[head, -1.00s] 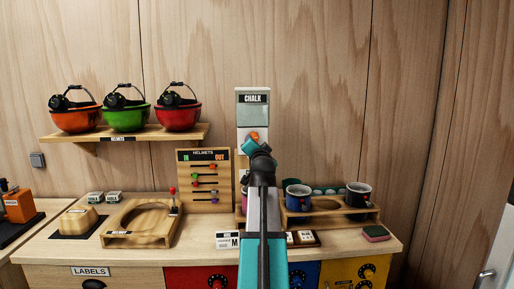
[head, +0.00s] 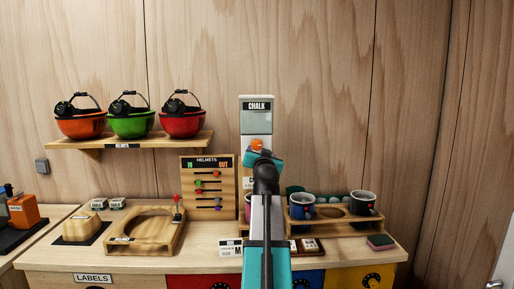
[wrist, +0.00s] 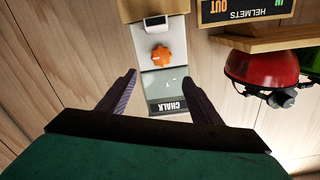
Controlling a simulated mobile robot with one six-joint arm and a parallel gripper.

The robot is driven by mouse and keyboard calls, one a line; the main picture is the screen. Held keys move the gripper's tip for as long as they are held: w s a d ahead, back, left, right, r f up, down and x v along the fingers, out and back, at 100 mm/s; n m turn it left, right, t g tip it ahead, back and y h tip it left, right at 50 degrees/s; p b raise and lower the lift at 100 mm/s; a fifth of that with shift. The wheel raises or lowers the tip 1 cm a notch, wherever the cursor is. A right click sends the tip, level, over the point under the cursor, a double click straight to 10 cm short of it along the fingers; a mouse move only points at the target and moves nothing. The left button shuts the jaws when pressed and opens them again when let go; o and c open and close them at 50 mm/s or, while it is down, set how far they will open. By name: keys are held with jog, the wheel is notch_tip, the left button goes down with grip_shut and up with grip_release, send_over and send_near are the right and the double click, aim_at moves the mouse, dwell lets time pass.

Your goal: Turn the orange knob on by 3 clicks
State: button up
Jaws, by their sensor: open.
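The orange knob (head: 257,145) sits on the front of the chalk dispenser (head: 257,103), below its clear window and CHALK label. In the wrist view the orange knob (wrist: 161,54) shows whole, with a lobed rim and a pale mark on its face. My gripper (wrist: 165,92) is open and empty there, its two fingers spread wide. The knob lies ahead of the fingertips, between their lines, and nothing touches it. In the head view my arm covers the lower part of the dispenser, and the fingers are hard to make out.
A HELMETS board (head: 207,184) with coloured sliders stands left of the dispenser. A shelf (head: 180,141) holds orange, green and red helmets. Mugs stand in a wooden rack (head: 362,222) to the right. The wall right of the dispenser is bare.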

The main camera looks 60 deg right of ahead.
jog(key=n+p, duration=0.1)
jog(key=n, duration=0.3)
jog(key=n+p, duration=0.1)
jog(key=n, duration=0.3)
jog(key=n+p, duration=0.1)
jog(key=n, duration=0.3)
jog(key=shift+w+f+n, duration=0.2)
jog(key=shift+w+n, duration=0.1)
jog(key=shift+w, duration=0.05)
jog(key=p, duration=0.3)
send_near(257, 145)
jog(key=shift+x, duration=2.25)
jog(key=shift+p+x, duration=0.55)
jog(key=shift+x, duration=1.6)
